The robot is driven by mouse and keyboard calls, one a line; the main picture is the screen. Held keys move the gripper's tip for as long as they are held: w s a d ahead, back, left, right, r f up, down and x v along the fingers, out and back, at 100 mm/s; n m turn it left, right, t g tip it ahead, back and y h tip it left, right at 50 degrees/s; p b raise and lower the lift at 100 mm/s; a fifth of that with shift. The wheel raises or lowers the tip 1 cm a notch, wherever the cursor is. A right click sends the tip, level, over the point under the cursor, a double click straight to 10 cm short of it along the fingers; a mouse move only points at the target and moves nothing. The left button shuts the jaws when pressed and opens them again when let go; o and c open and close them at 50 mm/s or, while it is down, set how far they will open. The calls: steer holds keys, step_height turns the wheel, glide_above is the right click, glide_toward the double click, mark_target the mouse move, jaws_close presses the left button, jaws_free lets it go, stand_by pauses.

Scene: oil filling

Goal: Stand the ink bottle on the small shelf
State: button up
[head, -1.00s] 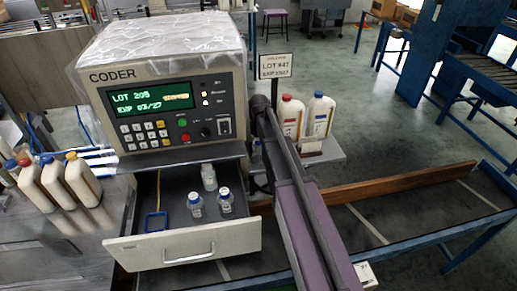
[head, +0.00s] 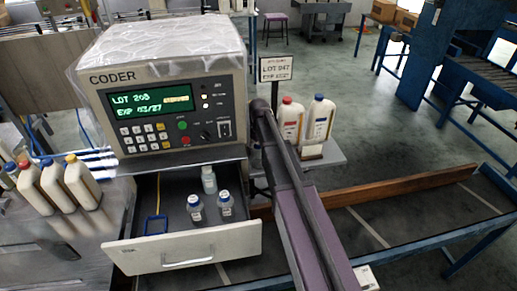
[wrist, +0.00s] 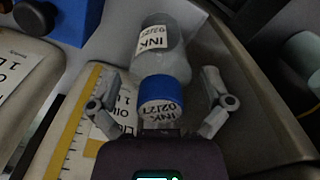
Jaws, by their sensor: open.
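The ink bottle (wrist: 163,60), clear with a blue cap and an INK 02/27 label, is between the spread fingers of my gripper (wrist: 162,103) in the wrist view. Gaps show on both sides of the bottle, so my gripper is open around it. What it rests on is hard to make out. In the head view my arm hides both this bottle and the gripper. The small shelf (head: 331,157) juts out right of the coder, partly behind my arm. Two white jugs, one red-capped (head: 290,122) and one blue-capped (head: 318,122), stand on it.
The coder (head: 165,95) stands left of my arm. Below it the drawer (head: 185,249) is open, holding several small bottles (head: 225,205) and a blue frame (head: 156,225). More jugs (head: 55,185) stand at the far left. A sign (head: 276,68) rises behind the shelf.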

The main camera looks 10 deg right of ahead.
steer(key=shift+r, duration=0.15)
step_height(320, 180, up, 12)
steer(key=p, duration=1.2)
steer(key=shift+s, duration=0.15)
stand_by(0.7)
steer(key=s+m, duration=0.6)
steer(key=s, duration=1.7)
steer(key=shift+s+d, duration=0.15)
steer(key=shift+s, duration=0.2)
